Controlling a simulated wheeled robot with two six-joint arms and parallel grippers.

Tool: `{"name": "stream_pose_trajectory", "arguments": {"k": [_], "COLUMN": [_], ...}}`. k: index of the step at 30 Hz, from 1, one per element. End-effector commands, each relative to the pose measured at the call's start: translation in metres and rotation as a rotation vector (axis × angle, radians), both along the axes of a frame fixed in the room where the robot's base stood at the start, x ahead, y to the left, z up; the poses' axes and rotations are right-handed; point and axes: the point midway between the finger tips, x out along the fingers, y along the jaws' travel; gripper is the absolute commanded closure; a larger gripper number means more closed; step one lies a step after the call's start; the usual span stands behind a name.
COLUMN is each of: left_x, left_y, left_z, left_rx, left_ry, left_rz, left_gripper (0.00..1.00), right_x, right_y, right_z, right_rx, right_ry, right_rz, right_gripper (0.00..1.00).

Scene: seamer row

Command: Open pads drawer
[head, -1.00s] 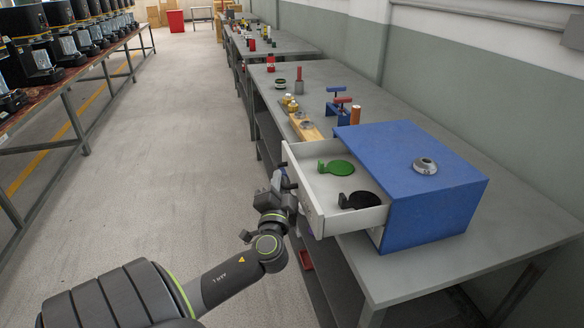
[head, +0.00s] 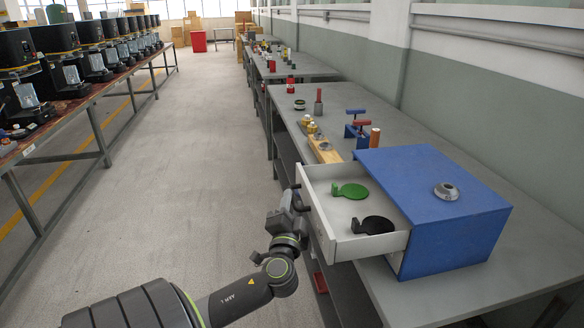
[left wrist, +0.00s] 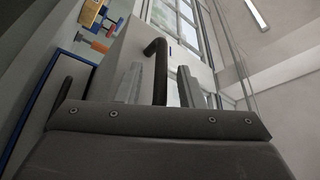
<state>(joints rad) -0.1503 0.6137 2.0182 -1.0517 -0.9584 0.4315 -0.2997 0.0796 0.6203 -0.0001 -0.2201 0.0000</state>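The blue cabinet (head: 455,235) stands on the grey workbench. Its white drawer (head: 333,248) is pulled well out toward the aisle. In the left wrist view the dark bent handle (left wrist: 159,72) stands between the two fingers of my left gripper (left wrist: 160,88), with gaps on both sides. The fingers look open around it. My right gripper is not in view.
A grey metal ring part (head: 447,191) sits on the cabinet top. The aisle floor (head: 200,170) at left is clear. A machine row (head: 85,65) lines the far left.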

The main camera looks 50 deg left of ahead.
Motion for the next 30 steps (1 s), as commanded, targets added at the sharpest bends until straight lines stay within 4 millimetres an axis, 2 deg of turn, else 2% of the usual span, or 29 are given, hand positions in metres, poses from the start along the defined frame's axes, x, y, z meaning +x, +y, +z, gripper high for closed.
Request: {"name": "stream_pose_trajectory", "arguments": {"k": [7,21,30], "left_x": [-0.014,-0.083,-0.112], "left_y": [-0.014,-0.079,-0.106], "left_z": [-0.007,-0.029,-0.037], "left_rx": [-0.003,-0.007,-0.006], "left_ry": [-0.001,-0.001,0.000], "left_rz": [-0.002,0.002,0.001], "left_gripper": [0.66,0.66,0.66], "right_x": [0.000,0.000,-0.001], "right_y": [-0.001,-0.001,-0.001], "right_z": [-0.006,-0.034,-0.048], "right_rx": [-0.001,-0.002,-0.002], "right_ry": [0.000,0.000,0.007], "right_rz": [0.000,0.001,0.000], "right_gripper": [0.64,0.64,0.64]}}
